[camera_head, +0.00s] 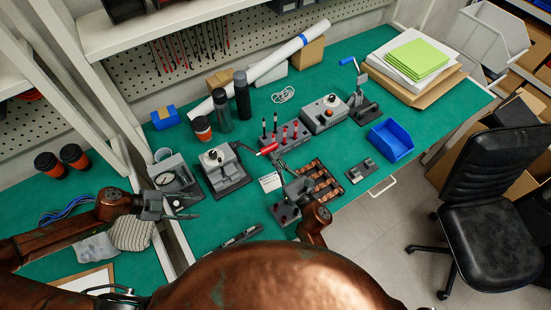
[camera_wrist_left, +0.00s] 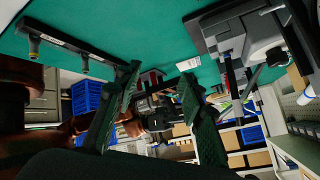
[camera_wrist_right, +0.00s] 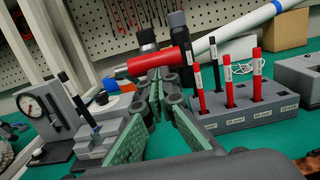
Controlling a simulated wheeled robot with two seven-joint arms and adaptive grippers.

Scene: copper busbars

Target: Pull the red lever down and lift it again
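The red lever (camera_head: 267,149) sticks out on a dark arm from the grey device (camera_head: 229,180) at the middle of the bench. In the right wrist view the red lever (camera_wrist_right: 150,62) lies nearly level, just beyond and above my fingertips. My right gripper (camera_head: 280,168) is close below the lever in the head view; its green-padded fingers (camera_wrist_right: 165,95) are apart, with no grip on the lever visible. My left gripper (camera_head: 198,204) is open and empty near the dial gauge stand. The left wrist view shows its fingers (camera_wrist_left: 160,90) wide apart with nothing between.
A grey block with red and black tools (camera_head: 284,136) stands beyond the lever. The dial gauge stand (camera_head: 172,178) is near my left gripper. Copper busbars (camera_head: 324,182) lie right of my right gripper. A blue bin (camera_head: 391,140) is further right. A blue-handled press (camera_head: 359,88) stands behind.

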